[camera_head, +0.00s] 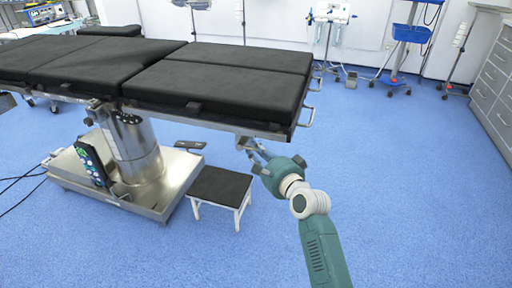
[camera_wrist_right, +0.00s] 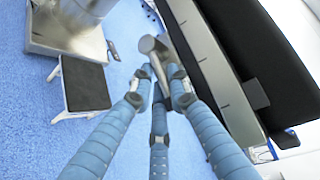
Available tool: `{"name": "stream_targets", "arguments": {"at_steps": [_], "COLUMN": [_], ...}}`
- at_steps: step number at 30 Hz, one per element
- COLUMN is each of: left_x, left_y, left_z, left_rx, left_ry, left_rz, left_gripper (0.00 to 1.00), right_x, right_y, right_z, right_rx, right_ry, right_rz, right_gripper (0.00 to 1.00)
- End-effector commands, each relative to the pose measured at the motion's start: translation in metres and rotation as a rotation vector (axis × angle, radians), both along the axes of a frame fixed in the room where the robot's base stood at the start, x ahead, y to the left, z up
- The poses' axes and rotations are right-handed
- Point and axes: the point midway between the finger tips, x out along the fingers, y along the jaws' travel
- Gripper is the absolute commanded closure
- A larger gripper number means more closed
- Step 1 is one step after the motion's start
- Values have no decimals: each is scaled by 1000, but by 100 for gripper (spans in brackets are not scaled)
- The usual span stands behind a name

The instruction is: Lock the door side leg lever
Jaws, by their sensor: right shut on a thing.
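The operating table (camera_head: 220,90) has black pads and a steel side rail. A metal lever (camera_head: 246,141) sits under the near right end of its leg section. My right gripper (camera_head: 255,151) reaches up to it from below right. In the right wrist view, the blue fingers of my right gripper (camera_wrist_right: 159,84) are closed around the lower part of the grey metal lever (camera_wrist_right: 152,46), whose rounded end stands out past the fingertips. The fingers hide part of the lever. My left gripper is not in view.
A black-topped step stool (camera_head: 221,186) stands left of my right arm, beside the table's steel base (camera_head: 160,195). The blue floor to the right is free. Grey drawers (camera_head: 492,85) and a blue-basket trolley (camera_head: 408,34) stand at the back right.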

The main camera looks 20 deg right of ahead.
Motion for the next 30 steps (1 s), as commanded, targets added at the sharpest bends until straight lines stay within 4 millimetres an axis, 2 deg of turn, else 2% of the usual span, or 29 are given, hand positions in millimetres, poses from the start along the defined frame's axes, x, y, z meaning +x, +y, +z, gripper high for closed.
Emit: {"name": "stream_targets", "arguments": {"at_steps": [11,12,15,25,30], "left_x": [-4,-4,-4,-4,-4], "left_y": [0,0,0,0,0], "left_z": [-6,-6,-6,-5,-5], "left_rx": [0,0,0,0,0], "left_ry": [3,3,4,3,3], "left_rz": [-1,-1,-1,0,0], "left_gripper": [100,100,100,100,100], "right_x": [-1,-1,-1,-4,-27], "right_y": [-1,-1,-1,-1,-6], "right_z": [-3,-3,-2,0,3], "right_rx": [-20,-20,-16,-11,-11], "right_ry": [7,7,5,2,2], "right_rz": [1,1,0,0,0], "right_gripper": [100,80,65,65,65]}}
